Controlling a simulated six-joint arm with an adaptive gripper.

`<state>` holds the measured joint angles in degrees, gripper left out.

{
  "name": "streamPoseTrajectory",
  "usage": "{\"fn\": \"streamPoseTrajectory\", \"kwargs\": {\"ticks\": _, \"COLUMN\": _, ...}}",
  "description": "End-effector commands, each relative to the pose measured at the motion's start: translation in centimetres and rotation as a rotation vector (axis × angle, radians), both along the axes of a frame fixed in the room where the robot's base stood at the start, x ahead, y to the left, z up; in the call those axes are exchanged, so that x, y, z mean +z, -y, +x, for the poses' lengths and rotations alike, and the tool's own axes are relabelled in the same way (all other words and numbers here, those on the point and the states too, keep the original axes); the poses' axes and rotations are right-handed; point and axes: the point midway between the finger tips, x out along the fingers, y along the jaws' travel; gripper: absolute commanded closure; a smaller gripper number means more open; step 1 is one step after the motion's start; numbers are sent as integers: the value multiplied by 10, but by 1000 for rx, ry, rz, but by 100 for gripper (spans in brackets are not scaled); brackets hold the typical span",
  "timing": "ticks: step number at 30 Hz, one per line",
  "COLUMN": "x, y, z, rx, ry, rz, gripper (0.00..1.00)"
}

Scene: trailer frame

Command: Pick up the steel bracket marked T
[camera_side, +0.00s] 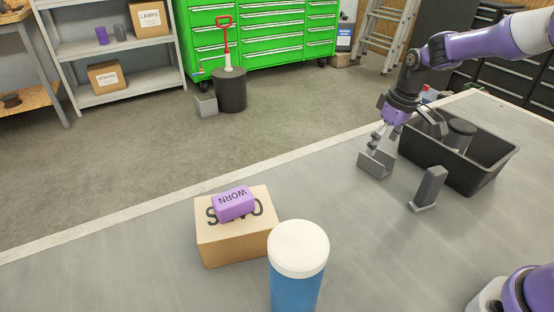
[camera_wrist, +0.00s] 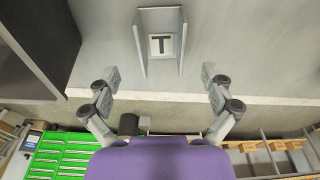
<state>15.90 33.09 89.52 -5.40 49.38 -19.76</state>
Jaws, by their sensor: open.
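The steel bracket marked T (camera_wrist: 145,45) is a grey U-shaped channel with a black T on a white label between its two walls. It sits on the grey bench, also seen in the side view (camera_side: 375,167). My gripper (camera_wrist: 160,76) is open and empty, its two fingers spread wider than the bracket. In the wrist view the bracket lies beyond the fingertips, centred between them. In the side view my gripper (camera_side: 378,137) is just above the bracket's upper edge; whether they touch I cannot tell. The label is hidden in the side view.
A black bin (camera_side: 493,160) holding dark grey parts stands close right of the bracket. A dark L-shaped bracket (camera_side: 429,187) stands in front of the bin. A cardboard box (camera_side: 236,248) with a purple WORN block (camera_side: 234,204) and a white-lidded blue container (camera_side: 297,285) stand nearer the camera.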

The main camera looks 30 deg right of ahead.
Motion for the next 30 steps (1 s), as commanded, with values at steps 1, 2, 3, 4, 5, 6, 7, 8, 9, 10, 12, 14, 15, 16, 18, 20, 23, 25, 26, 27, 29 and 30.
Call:
{"fn": "streamPoseTrajectory", "kwargs": {"ticks": 1, "x": -9, "y": -1, "z": 0, "rx": 1, "ry": -5, "rz": 1, "gripper": 5}}
{"fn": "streamPoseTrajectory", "kwargs": {"ticks": 2, "x": -15, "y": -2, "z": 0, "rx": 1, "ry": -5, "rz": 1, "gripper": 5}}
{"fn": "streamPoseTrajectory", "kwargs": {"ticks": 3, "x": -21, "y": -2, "z": 0, "rx": 1, "ry": -4, "rz": 0, "gripper": 5}}
{"fn": "streamPoseTrajectory", "kwargs": {"ticks": 4, "x": -26, "y": -3, "z": 1, "rx": 0, "ry": -5, "rz": 1, "gripper": 5}}
{"fn": "streamPoseTrajectory", "kwargs": {"ticks": 5, "x": -30, "y": -2, "z": 2, "rx": 0, "ry": -4, "rz": 0, "gripper": 5}}
{"fn": "streamPoseTrajectory", "kwargs": {"ticks": 6, "x": -35, "y": -2, "z": 2, "rx": 0, "ry": -4, "rz": 0, "gripper": 5}}
{"fn": "streamPoseTrajectory", "kwargs": {"ticks": 7, "x": -38, "y": -2, "z": 3, "rx": 0, "ry": -4, "rz": 0, "gripper": 5}}
{"fn": "streamPoseTrajectory", "kwargs": {"ticks": 8, "x": -40, "y": -2, "z": 3, "rx": 0, "ry": -2, "rz": 0, "gripper": 5}}
{"fn": "streamPoseTrajectory", "kwargs": {"ticks": 9, "x": -41, "y": -2, "z": 4, "rx": 0, "ry": -1, "rz": 0, "gripper": 5}}
{"fn": "streamPoseTrajectory", "kwargs": {"ticks": 10, "x": -42, "y": -2, "z": 4, "rx": 0, "ry": -1, "rz": 0, "gripper": 5}}
{"fn": "streamPoseTrajectory", "kwargs": {"ticks": 12, "x": -42, "y": -2, "z": 4, "rx": 0, "ry": 0, "rz": 0, "gripper": 5}}
{"fn": "streamPoseTrajectory", "kwargs": {"ticks": 14, "x": -42, "y": -2, "z": 4, "rx": 0, "ry": 0, "rz": 0, "gripper": 5}}
{"fn": "streamPoseTrajectory", "kwargs": {"ticks": 15, "x": -42, "y": -2, "z": 4, "rx": 0, "ry": 0, "rz": 0, "gripper": 5}}
{"fn": "streamPoseTrajectory", "kwargs": {"ticks": 16, "x": -42, "y": -2, "z": 4, "rx": 0, "ry": 0, "rz": 0, "gripper": 15}}
{"fn": "streamPoseTrajectory", "kwargs": {"ticks": 18, "x": -42, "y": -2, "z": 4, "rx": 0, "ry": 0, "rz": 0, "gripper": 50}}
{"fn": "streamPoseTrajectory", "kwargs": {"ticks": 20, "x": -42, "y": -2, "z": 4, "rx": 0, "ry": 0, "rz": 0, "gripper": 80}}
{"fn": "streamPoseTrajectory", "kwargs": {"ticks": 23, "x": -42, "y": -2, "z": 4, "rx": -1, "ry": -1, "rz": 0, "gripper": 98}}
{"fn": "streamPoseTrajectory", "kwargs": {"ticks": 25, "x": -42, "y": -2, "z": 4, "rx": -1, "ry": 0, "rz": 0, "gripper": 98}}
{"fn": "streamPoseTrajectory", "kwargs": {"ticks": 26, "x": -42, "y": -2, "z": 4, "rx": -1, "ry": -1, "rz": 0, "gripper": 98}}
{"fn": "streamPoseTrajectory", "kwargs": {"ticks": 27, "x": -42, "y": -2, "z": 4, "rx": -1, "ry": -1, "rz": 0, "gripper": 98}}
{"fn": "streamPoseTrajectory", "kwargs": {"ticks": 29, "x": -42, "y": -2, "z": 4, "rx": -1, "ry": -2, "rz": 0, "gripper": 98}}
{"fn": "streamPoseTrajectory", "kwargs": {"ticks": 30, "x": -42, "y": -2, "z": 4, "rx": -1, "ry": -2, "rz": 0, "gripper": 98}}
